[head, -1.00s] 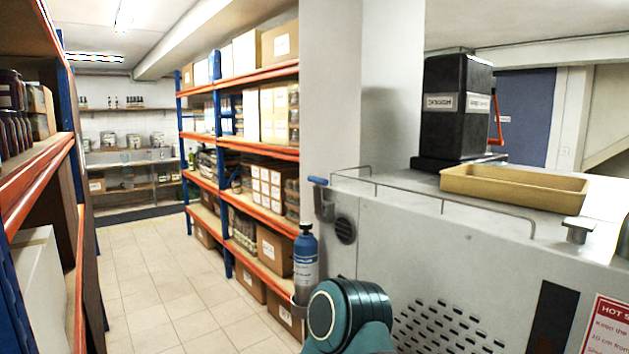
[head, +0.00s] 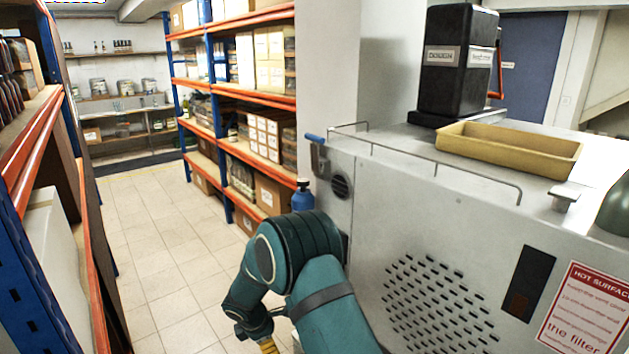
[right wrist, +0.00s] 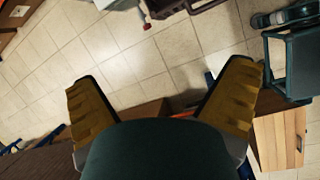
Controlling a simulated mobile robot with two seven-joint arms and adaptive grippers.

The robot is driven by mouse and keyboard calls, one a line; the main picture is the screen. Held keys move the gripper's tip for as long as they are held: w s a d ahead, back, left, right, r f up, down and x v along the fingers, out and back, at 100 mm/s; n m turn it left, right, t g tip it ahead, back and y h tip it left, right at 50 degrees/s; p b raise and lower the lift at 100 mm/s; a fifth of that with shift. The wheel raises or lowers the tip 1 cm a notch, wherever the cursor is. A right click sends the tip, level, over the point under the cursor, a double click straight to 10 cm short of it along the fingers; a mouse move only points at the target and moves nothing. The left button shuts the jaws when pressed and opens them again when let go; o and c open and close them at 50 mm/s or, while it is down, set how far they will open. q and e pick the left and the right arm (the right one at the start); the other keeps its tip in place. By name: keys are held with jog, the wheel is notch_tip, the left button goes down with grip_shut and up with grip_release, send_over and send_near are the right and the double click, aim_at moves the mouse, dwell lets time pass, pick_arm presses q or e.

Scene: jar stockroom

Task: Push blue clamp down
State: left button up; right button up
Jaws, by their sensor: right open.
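The blue clamp (head: 315,138) is a short blue handle on a grey bracket at the near left top corner of the grey metal machine (head: 440,235). Its handle lies roughly level, tilted slightly down to the right. My teal right arm stands in front of the machine's left side. My right gripper (right wrist: 162,78) is open and empty, its two yellow fingers wide apart over the tiled floor. In the head view only a bit of a yellow finger shows at the bottom edge, below and left of the clamp and well apart from it. My left gripper is not in view.
A blue bottle (head: 302,196) stands by the machine's left side, partly hidden by my arm. A thin rail (head: 440,178) edges the machine top, which holds a yellow tray (head: 510,160) and a black box-shaped unit (head: 458,60). Shelves flank the clear aisle floor (head: 150,250).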

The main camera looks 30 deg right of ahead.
jog(key=w+d+r+n+h+p, duration=0.1)
jog(key=w+d+r+h, duration=0.15)
jog(key=r, duration=0.25)
jog(key=w+d+r+n+t+h, duration=0.1)
jog(key=w+d+r, duration=0.15)
jog(key=r, duration=0.25)
jog(key=w+d+r+n+h+p, duration=0.1)
jog(key=w+d+r+h, duration=0.15)
jog(key=r, duration=0.35)
jog(key=h+p, duration=0.2)
jog(key=h, duration=0.6)
send_near(313, 144)
jog(key=shift+n+g, duration=0.3)
jog(key=shift+g, duration=0.1)
jog(key=d, duration=0.3)
jog(key=d+p, duration=0.1)
jog(key=d, duration=0.3)
jog(key=w+d, duration=0.1)
jog(key=d, duration=0.2)
jog(key=shift+d+f, duration=0.1)
jog(key=shift+d, duration=0.15)
jog(key=c, duration=1.2)
jog(key=shift+f, duration=0.1)
jog(key=shift+c, duration=0.2)
